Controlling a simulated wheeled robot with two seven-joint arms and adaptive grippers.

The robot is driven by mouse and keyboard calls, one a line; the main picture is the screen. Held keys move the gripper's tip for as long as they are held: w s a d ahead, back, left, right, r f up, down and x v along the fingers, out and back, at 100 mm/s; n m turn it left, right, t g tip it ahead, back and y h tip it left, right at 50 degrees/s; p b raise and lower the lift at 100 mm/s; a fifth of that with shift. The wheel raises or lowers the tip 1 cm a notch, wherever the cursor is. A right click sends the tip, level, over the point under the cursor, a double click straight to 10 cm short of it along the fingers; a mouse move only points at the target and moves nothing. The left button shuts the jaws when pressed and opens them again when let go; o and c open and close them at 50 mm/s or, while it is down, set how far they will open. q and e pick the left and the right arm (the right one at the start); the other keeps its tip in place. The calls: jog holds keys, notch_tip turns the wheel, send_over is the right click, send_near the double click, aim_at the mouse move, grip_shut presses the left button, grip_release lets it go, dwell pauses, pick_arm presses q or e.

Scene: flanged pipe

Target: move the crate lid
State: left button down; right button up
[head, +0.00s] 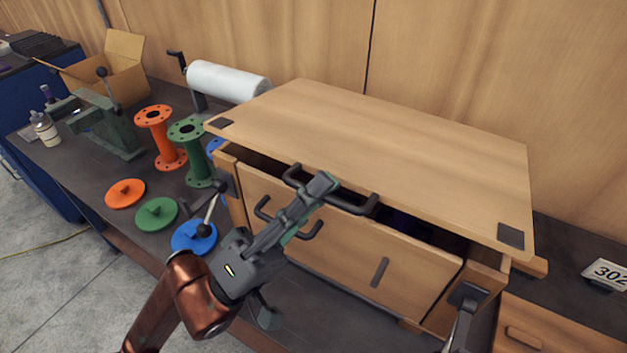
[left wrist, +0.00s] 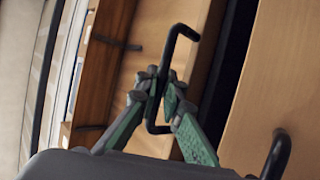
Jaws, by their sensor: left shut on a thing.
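The crate lid (head: 390,140) is a broad light-wood board with dark corner patches, lying skewed above the wooden crate (head: 350,262). A dark gap shows between its front edge and the crate front. Another black handle (head: 312,230) is on the crate front, under my fingers.
Left of the crate stand an orange flanged pipe (head: 163,135) and a green one (head: 191,150). Orange, green and blue discs (head: 187,239) lie along the bench edge. A white roll (head: 228,82) stands behind. A wooden wall rises behind the lid.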

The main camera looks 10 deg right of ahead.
dwell(0.3)
pick_arm(q)
jog(key=c, duration=2)
grip_release()
jog(key=shift+c, duration=0.2)
jog(key=shift+f, duration=0.15)
jog(key=shift+a+f, duration=0.15)
jog(key=shift+a, duration=0.1)
jog(key=v, duration=1.1)
jog(key=shift+s+a, duration=0.15)
jog(key=shift+f, duration=0.1)
